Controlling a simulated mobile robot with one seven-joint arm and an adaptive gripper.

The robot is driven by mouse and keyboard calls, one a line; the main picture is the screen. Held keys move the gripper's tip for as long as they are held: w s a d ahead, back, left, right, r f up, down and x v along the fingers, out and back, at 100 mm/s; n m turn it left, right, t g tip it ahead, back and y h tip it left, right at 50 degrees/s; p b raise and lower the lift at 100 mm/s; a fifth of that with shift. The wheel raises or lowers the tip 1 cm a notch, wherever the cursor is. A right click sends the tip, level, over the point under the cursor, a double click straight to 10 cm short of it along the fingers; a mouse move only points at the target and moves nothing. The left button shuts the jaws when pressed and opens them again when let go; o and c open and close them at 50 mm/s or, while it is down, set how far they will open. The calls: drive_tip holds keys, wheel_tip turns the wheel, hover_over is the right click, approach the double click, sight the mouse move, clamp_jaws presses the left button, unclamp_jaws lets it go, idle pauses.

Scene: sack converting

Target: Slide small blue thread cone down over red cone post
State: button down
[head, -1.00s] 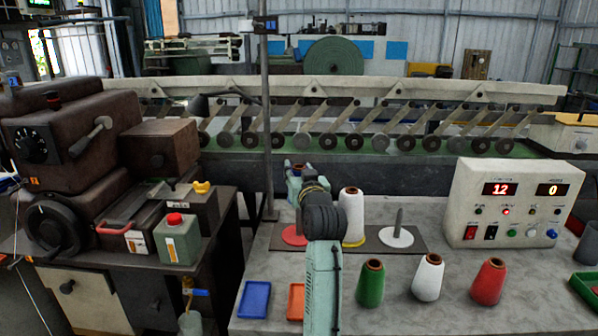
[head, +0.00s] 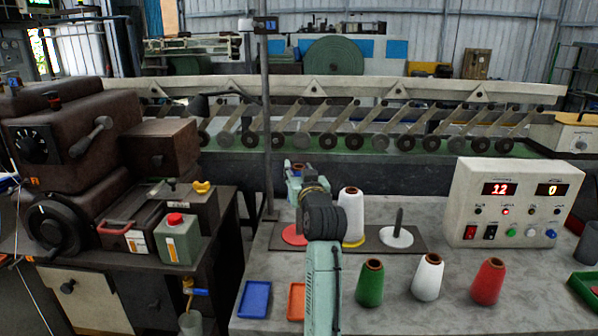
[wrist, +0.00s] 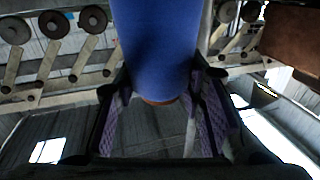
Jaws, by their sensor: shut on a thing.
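In the wrist view the blue thread cone (wrist: 157,50) is held between the two fingers of my gripper (wrist: 156,98). An orange-brown rim shows at its lower end in that picture. In the head view my gripper (head: 298,172) is above and just behind the red disc (head: 290,236), the base of the red cone post. My arm covers part of this disc, and its post cannot be made out.
A white cone (head: 351,212) stands on a yellow base close right of my arm. A bare post on a white disc (head: 396,237) is further right. Green (head: 370,284), white (head: 428,278) and red (head: 488,282) cones stand in front. A control box (head: 512,204) is at right.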

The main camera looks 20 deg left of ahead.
drive_tip(key=shift+f, duration=0.1)
drive_tip(key=shift+f+b, duration=1.55)
drive_tip(key=shift+f, duration=0.7)
drive_tip(key=shift+s+f+b, duration=0.2)
drive_tip(key=shift+f+b, duration=0.4)
drive_tip(key=shift+f, duration=0.35)
drive_tip(key=c, duration=1)
unclamp_jaws()
drive_tip(key=shift+o, duration=0.2)
drive_tip(key=shift+s+d, duration=0.3)
drive_tip(key=shift+s, duration=0.15)
drive_tip(key=r+v, duration=0.1)
drive_tip(key=v, duration=0.6)
drive_tip(key=shift+r, duration=0.25)
drive_tip(key=shift+s, duration=0.15)
